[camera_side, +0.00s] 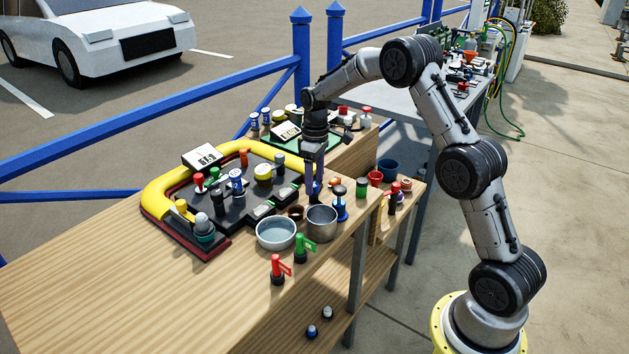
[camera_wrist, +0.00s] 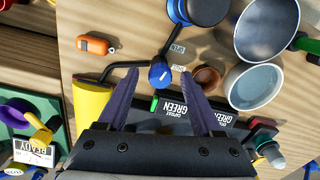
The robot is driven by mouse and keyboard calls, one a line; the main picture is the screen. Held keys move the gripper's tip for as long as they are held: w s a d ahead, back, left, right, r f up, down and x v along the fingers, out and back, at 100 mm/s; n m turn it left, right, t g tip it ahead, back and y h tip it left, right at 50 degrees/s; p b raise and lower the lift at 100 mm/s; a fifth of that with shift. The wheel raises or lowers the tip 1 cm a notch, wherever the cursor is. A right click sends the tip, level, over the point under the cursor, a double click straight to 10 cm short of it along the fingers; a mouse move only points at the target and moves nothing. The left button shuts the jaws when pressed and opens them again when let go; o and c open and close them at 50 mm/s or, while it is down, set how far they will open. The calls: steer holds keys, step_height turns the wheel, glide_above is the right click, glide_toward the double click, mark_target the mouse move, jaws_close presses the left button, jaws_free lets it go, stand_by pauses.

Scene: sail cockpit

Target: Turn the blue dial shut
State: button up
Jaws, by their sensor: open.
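The blue dial (camera_wrist: 161,76) is a small round knob with a pale pointer mark, seen from above in the wrist view. In the side view my gripper (camera_side: 312,192) points straight down at the bench by the black panel, and the dial is mostly hidden there.
A metal pot (camera_side: 321,223), a wide grey bowl (camera_side: 276,233) and a small brown cup (camera_wrist: 207,79) stand close to the dial. A blue-and-black part (camera_side: 340,206), a yellow-edged panel (camera_side: 158,196) and an orange item (camera_wrist: 95,46) are nearby. The bench's left end is clear.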

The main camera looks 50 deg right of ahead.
steer(key=shift+f, duration=0.25)
jaws_close()
